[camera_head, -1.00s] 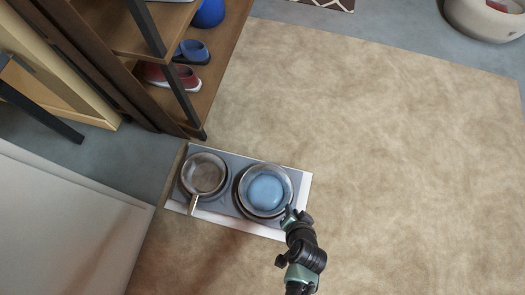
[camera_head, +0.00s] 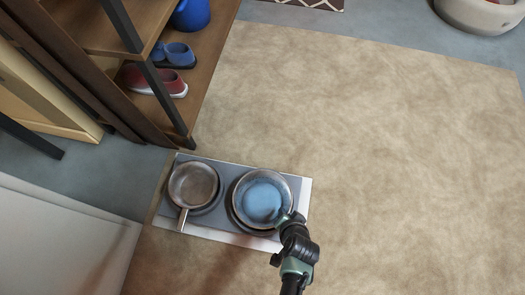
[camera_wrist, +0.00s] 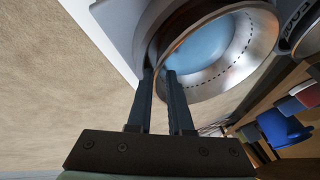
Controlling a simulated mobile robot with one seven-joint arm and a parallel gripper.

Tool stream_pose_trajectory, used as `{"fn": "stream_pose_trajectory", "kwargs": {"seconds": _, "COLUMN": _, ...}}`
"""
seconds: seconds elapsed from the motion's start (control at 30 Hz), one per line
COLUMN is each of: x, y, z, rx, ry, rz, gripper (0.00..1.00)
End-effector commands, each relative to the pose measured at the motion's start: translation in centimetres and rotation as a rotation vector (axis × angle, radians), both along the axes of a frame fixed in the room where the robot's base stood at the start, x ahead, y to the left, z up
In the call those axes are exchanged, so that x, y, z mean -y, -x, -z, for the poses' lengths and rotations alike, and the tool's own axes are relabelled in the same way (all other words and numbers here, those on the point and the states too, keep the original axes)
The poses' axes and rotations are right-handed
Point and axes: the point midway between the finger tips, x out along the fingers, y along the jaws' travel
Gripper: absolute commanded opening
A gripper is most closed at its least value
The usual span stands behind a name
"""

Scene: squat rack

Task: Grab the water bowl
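The water bowl (camera_head: 246,190) is a round silver metal bowl with blue water inside. It stands on the right side of a flat grey-and-white tray (camera_head: 215,233). My gripper (camera_head: 283,217) is at the bowl's front right rim. In the wrist view, my gripper (camera_wrist: 162,73) has its two dark fingers apart, with a narrow gap between them. The right fingertip overlaps the rim of the bowl (camera_wrist: 235,60), and the left one is just outside it. Whether either finger touches the rim is unclear.
A second metal bowl (camera_head: 193,184), brownish inside with a short handle-like piece, stands left on the tray. A wooden shelf (camera_head: 190,75) holds blue shoes (camera_head: 173,55) and red shoes (camera_head: 150,80). A white panel (camera_head: 60,235) is at lower left. The beige rug (camera_head: 390,130) is clear on the right.

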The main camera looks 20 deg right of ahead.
Motion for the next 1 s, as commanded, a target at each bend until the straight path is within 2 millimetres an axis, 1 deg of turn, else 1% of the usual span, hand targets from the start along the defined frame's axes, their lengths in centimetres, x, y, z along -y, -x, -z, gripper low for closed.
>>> {"fn": "stream_pose_trajectory", "kwargs": {"seconds": 0.03, "x": 0.1, "y": -0.3, "z": 1.3, "rx": 0.0, "ry": -0.001, "rz": 0.002, "gripper": 0.18}}
{"fn": "stream_pose_trajectory", "kwargs": {"seconds": 0.2, "x": 0.4, "y": -1.2, "z": 2.6, "rx": 0.001, "ry": 0.0, "rz": 0.001, "gripper": 0.18}}
{"fn": "stream_pose_trajectory", "kwargs": {"seconds": 0.33, "x": 0.4, "y": -1.4, "z": 2.9, "rx": 0.0, "ry": 0.0, "rz": 0.0, "gripper": 0.18}}
{"fn": "stream_pose_trajectory", "kwargs": {"seconds": 0.57, "x": 0.4, "y": -1.4, "z": 2.8, "rx": -0.001, "ry": -0.001, "rz": 0.0, "gripper": 0.18}}
{"fn": "stream_pose_trajectory", "kwargs": {"seconds": 0.6, "x": 0.4, "y": -1.4, "z": 2.8, "rx": 0.0, "ry": 0.0, "rz": 0.0, "gripper": 0.11}}
{"fn": "stream_pose_trajectory", "kwargs": {"seconds": 0.67, "x": 0.4, "y": -1.4, "z": 2.8, "rx": 0.0, "ry": 0.0, "rz": 0.0, "gripper": 0.01}}
{"fn": "stream_pose_trajectory", "kwargs": {"seconds": 1.0, "x": 0.4, "y": -1.4, "z": 2.7, "rx": 0.0, "ry": 0.0, "rz": 0.0, "gripper": 0.0}}
